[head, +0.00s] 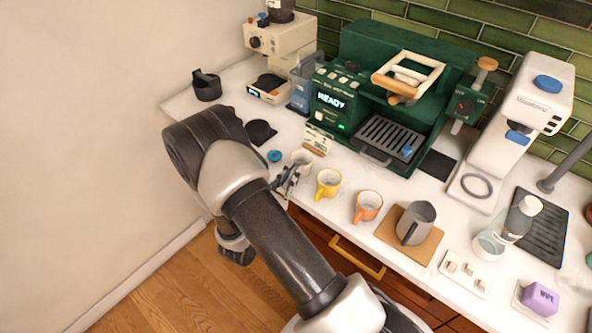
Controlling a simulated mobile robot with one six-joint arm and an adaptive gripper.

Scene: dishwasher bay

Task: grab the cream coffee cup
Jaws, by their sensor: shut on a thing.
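The cream coffee cup (302,159) stands on the white counter near its front edge, left of a yellow cup. My gripper (287,179) is at the cream cup's front left side, with its fingers at the cup. It is shut on the cup, at the near side. My gripper and wrist hide the lower left part of the cup. The cup looks upright; whether it touches the counter cannot be told.
A yellow cup (328,183) and an orange cup (368,206) stand close to the right. A grey pitcher (416,222) sits on a wooden board. Behind is a green espresso machine (350,105). A small blue round item (274,156) lies just left of the cream cup.

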